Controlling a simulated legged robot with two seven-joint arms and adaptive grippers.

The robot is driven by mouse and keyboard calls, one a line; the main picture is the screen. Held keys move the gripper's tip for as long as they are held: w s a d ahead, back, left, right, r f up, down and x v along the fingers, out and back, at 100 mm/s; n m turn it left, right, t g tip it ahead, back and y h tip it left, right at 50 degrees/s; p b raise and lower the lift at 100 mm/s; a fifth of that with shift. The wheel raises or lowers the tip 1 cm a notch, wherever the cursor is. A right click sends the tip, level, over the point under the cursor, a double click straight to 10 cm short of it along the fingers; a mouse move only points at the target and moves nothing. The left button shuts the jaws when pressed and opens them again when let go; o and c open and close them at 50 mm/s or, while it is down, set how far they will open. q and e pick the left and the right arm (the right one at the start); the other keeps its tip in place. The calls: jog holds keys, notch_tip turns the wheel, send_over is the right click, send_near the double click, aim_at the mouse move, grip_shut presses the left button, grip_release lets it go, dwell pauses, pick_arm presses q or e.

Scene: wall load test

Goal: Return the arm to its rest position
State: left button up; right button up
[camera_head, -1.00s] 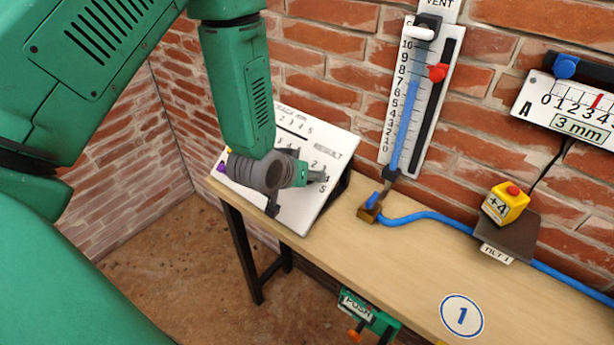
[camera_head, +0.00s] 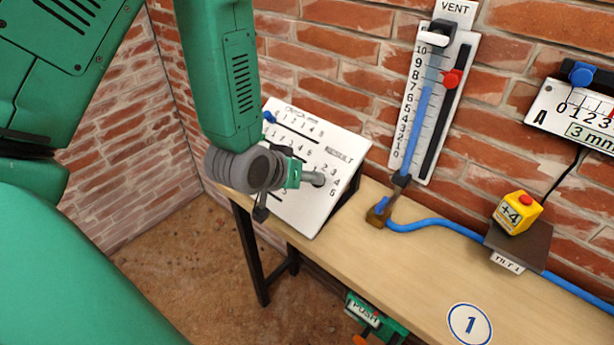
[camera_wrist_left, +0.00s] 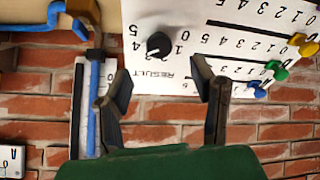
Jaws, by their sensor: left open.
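My left arm comes in from the left in the head view, and its gripper (camera_head: 286,176) hangs in front of the white result board (camera_head: 325,145). The wrist hides part of the board's left side. In the left wrist view the two dark fingers of my left gripper (camera_wrist_left: 160,88) stand wide apart with nothing between them. The board (camera_wrist_left: 185,75) lies beyond the fingertips, with a black knob (camera_wrist_left: 159,44) by the word RESULT. I cannot tell the exact gap between fingers and board. My right gripper is not in view.
The board stands on a wooden bench (camera_head: 400,270) against a brick wall. A vent gauge (camera_head: 431,100) with a blue column and red pointer hangs to its right. A blue hose (camera_head: 435,217) and a yellow +4 block (camera_head: 518,212) are farther right.

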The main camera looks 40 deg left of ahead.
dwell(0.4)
pick_arm(q)
jog(key=s+d+f+m+g+b, duration=0.1)
jog(key=s+f+g+b, duration=0.3)
jog(key=s+f, duration=0.8)
jog(key=s+d+f+m+g+b, duration=0.2)
jog(key=s+f+b, duration=0.6)
jog(key=f, duration=1.1)
jog(key=s+m+g, duration=0.1)
jog(key=s+g, duration=0.1)
jog(key=s, duration=0.2)
jog(key=shift+s+d+f+g, duration=0.15)
jog(key=shift+d+g, duration=0.05)
jog(key=shift+g, duration=0.2)
